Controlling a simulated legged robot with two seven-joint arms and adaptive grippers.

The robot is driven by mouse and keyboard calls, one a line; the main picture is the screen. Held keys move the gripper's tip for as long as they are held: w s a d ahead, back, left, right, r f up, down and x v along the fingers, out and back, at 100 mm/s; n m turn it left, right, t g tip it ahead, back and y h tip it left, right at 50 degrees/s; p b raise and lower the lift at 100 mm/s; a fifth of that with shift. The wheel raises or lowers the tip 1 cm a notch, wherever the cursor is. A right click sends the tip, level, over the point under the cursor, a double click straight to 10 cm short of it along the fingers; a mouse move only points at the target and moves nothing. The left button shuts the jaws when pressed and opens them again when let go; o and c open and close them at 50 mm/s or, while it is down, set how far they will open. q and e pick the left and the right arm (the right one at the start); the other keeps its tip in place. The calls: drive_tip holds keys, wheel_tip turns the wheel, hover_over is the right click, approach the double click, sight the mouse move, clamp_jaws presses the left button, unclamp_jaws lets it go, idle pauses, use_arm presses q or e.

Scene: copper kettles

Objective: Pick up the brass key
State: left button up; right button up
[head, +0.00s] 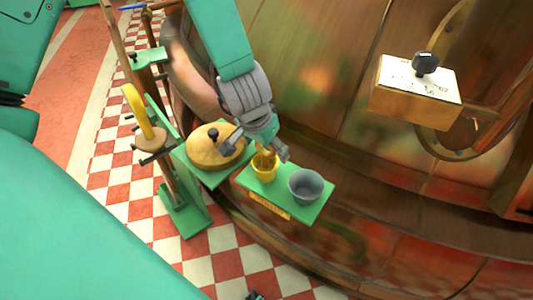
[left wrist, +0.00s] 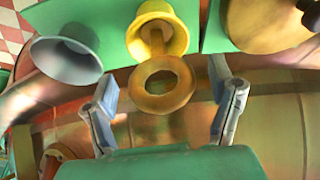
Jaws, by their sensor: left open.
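The brass key stands with its shaft down in a yellow cup (head: 264,172); its ring-shaped head sticks out above the rim. In the left wrist view the key's ring (left wrist: 163,86) faces me, in front of the yellow cup (left wrist: 160,28). My left gripper (head: 258,150) is open over the cup. In the left wrist view its fingers (left wrist: 163,90) stand on either side of the ring, with a gap on both sides. In the head view the fingers partly hide the key. I do not see my right gripper.
A grey cup (head: 306,185) stands beside the yellow one on a green shelf (head: 290,208). A round wooden piece with a black knob (head: 205,150) sits close to the left. Copper kettle walls (head: 310,75) lie behind. A wooden box with a black knob (head: 415,92) is at the right.

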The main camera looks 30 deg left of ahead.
use_arm(q)
drive_tip(key=c, duration=1.5)
drive_tip(key=shift+o, duration=0.2)
drive_tip(key=shift+r, duration=0.1)
